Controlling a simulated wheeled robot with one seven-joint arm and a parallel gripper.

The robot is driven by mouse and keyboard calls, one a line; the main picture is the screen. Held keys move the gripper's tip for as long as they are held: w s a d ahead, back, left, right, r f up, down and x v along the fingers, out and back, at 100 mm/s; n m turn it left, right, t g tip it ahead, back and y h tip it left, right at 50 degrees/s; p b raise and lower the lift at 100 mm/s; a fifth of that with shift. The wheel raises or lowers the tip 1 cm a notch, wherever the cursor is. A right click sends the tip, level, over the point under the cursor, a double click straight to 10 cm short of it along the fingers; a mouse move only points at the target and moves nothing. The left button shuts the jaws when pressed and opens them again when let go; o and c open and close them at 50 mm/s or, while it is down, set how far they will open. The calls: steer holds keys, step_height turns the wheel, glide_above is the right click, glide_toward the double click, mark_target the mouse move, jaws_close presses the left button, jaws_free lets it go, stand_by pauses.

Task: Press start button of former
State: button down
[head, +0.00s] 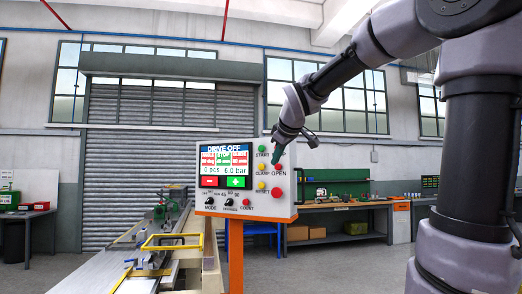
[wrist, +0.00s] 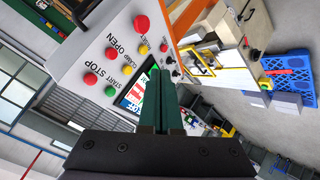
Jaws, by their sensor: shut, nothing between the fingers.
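The former's control panel (head: 246,206) stands on an orange post, with a screen reading DRIVE OFF. Its green START button (head: 262,149) is at the upper right of the panel face, left of my gripper (head: 276,160). In the wrist view the panel appears turned, with the green START button (wrist: 110,91) beside the red STOP button (wrist: 91,79). My gripper (wrist: 163,72) is shut and empty, its dark green fingers to the right of START in that view and covering part of the screen. In the head view it hides the STOP area. I cannot tell whether it touches the panel.
A yellow CLAMP button (wrist: 126,70) and red OPEN button (wrist: 110,54) sit close to START. A machine bed with a yellow frame (head: 172,241) lies left of the panel. A workbench (head: 335,205) stands behind on the right.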

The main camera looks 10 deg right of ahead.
mark_target(261, 146)
steer(key=w+a+r+n+t, duration=0.1)
steer(key=w+a+r+n, duration=0.1)
steer(key=w, duration=0.3)
steer(key=w+a+r+n+t, duration=0.1)
steer(key=w+a+r+n, duration=0.2)
steer(key=w+a+n, duration=0.1)
steer(key=shift+w+a+r+n+y, duration=0.25)
steer(key=shift+w+n, duration=0.25)
steer(key=shift+w, duration=0.65)
steer(key=shift+w+d, duration=0.85)
steer(key=shift+w, duration=0.35)
steer(key=shift+w+d, duration=0.85)
steer(key=shift+w, duration=0.35)
steer(key=shift+w+d, duration=0.85)
steer(key=shift+w, duration=0.35)
steer(key=shift+w+d, duration=0.25)
steer(key=shift+w, duration=0.05)
steer(key=shift+w+d+f, duration=0.1)
steer(key=shift+w+d, duration=0.15)
steer(key=shift+w, duration=0.1)
steer(key=shift+s+a, duration=0.45)
steer(key=shift+s, duration=0.2)
